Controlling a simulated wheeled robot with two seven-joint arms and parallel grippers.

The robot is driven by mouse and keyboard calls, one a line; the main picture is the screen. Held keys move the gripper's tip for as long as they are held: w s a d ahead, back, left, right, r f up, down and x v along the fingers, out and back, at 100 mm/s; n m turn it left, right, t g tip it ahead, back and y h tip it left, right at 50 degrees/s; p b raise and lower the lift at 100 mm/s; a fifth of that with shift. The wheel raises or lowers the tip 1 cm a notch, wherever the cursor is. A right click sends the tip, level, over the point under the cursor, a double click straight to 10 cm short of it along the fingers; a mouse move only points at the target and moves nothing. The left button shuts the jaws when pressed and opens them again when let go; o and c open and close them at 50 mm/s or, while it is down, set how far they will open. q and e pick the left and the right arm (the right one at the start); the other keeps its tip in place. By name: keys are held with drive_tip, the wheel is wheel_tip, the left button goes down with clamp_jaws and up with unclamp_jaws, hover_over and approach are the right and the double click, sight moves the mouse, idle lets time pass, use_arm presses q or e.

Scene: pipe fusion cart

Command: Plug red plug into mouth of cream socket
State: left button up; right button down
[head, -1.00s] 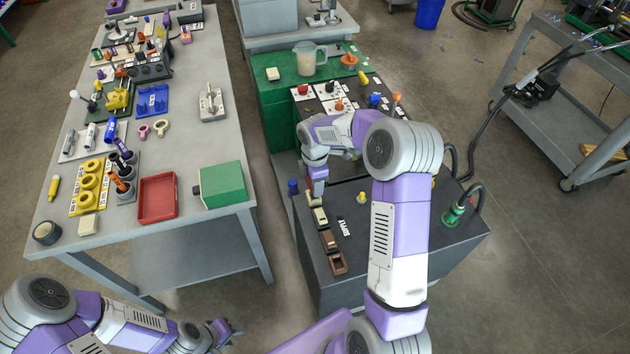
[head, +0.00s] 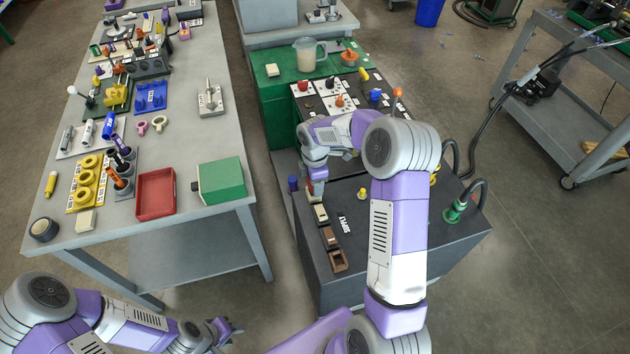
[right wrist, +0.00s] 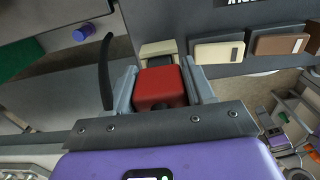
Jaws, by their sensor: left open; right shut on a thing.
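The red plug (right wrist: 160,87) sits between the fingers of my right gripper (right wrist: 163,88), which is shut on it, in the right wrist view. The cream socket (right wrist: 158,48) lies just beyond the plug, roughly in line with it. Its dark mouth is partly covered by the plug, and I cannot tell whether they touch. In the head view my right gripper (head: 317,186) is low at the left edge of the dark cart, and the plug is hard to make out there. My left gripper (head: 230,332) is open and empty, in front of the grey table.
Beside the cream socket are another cream block (right wrist: 218,52) and a brown one (right wrist: 280,44). A blue cylinder (right wrist: 83,33) stands off to the left. The dark cart top (head: 410,245) has a green hose fitting (head: 455,210). A grey table (head: 130,230) with several parts is at left.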

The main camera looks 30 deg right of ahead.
drive_tip(key=shift+f+b, duration=0.55)
drive_tip(key=shift+f, duration=0.45)
drive_tip(key=shift+c, duration=1.6)
unclamp_jaws()
drive_tip(key=shift+r, duration=0.1)
wheel_tip(320, 180, up, 8)
drive_tip(key=shift+f+p, duration=0.25)
drive_tip(key=shift+p, duration=0.6)
drive_tip(key=shift+r, duration=0.1)
